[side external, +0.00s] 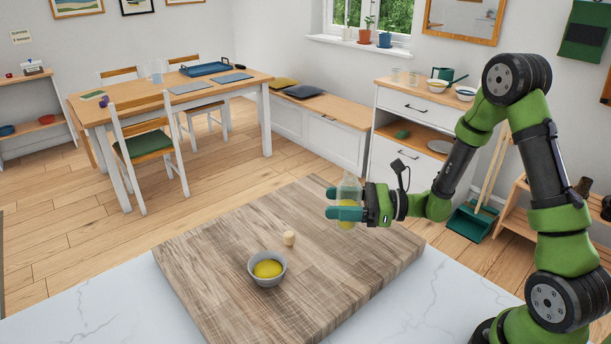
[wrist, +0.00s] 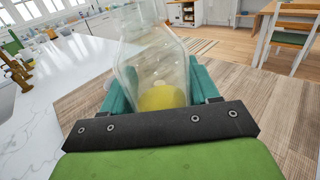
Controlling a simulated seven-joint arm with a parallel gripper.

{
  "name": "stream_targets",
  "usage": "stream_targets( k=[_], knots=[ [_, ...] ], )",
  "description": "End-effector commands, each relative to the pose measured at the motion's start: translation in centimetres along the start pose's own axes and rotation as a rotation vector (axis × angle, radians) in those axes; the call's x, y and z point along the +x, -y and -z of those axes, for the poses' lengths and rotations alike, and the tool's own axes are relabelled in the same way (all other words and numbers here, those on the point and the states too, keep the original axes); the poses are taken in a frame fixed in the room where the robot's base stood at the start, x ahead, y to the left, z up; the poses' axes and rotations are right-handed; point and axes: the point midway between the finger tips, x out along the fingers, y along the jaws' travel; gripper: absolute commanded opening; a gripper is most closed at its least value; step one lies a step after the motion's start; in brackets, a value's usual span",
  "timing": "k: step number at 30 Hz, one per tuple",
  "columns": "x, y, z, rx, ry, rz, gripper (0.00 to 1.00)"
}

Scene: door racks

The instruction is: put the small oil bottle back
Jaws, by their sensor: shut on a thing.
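The small oil bottle (side external: 349,186) is clear glass with a little yellow oil at its bottom. My gripper (side external: 335,203) is shut on it, with teal fingers on either side, and holds it about upright at the far right part of the wooden board (side external: 210,275). I cannot tell whether its base touches the board. In the wrist view the bottle (wrist: 152,60) stands between the fingers (wrist: 155,90), its yellow oil low down near the gripper. No door rack can be made out.
The board lies on a white marble counter (side external: 110,310). The board's left part is clear. Several small items (wrist: 14,62) stand at the left of the wrist view.

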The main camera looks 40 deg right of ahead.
Motion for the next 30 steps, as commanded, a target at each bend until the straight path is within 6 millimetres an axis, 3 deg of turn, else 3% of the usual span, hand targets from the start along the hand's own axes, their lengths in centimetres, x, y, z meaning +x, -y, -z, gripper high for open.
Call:
stream_targets(
  k=[13,26,27,30],
  knots=[
    [0.1,0.0,4.8,0.002,0.002,-0.003,0.17],
    [0.1,0.0,5.4,-0.001,0.002,-0.003,0.17],
    [0.1,0.0,5.4,-0.001,0.001,-0.003,0.64],
    [0.1,0.0,5.4,-0.001,0.001,-0.003,0.80]
  ],
)
